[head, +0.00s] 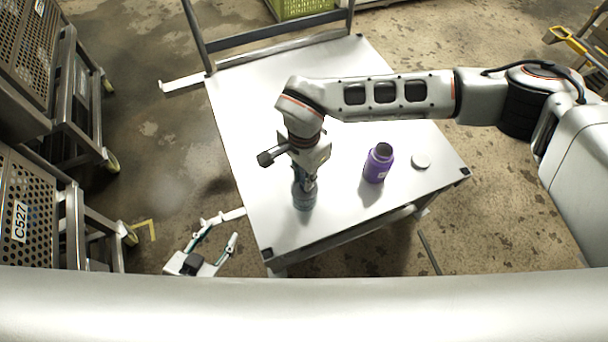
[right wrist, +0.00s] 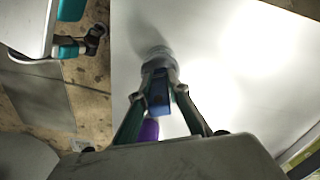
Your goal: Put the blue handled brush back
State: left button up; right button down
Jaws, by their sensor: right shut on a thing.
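My right gripper (head: 305,182) points down over the front left of the white table (head: 262,120). It is shut on the blue handle of the brush (right wrist: 157,92), which shows between its fingers in the right wrist view. Just beyond the fingertips is a round, greyish-blue part (head: 304,200). I cannot tell whether it is the brush's head or a cup around it, nor whether it touches the table. My left gripper (head: 222,233) is open and empty, off the table's left front edge.
Perforated metal carts (head: 50,205) stand at the left. A green crate (head: 298,8) is behind the table. The table's back left is clear.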

jog(key=c, duration=1.9)
grip_release()
notch_tip(320, 180, up, 11)
jog(key=shift+w+f+p, duration=0.1)
jog(key=shift+w+p, duration=0.05)
jog(key=shift+p, duration=0.75)
pick_arm(q)
jog(key=shift+s+r, duration=0.1)
jog(key=shift+r, duration=0.25)
pick_arm(e)
jog(key=shift+r, duration=0.75)
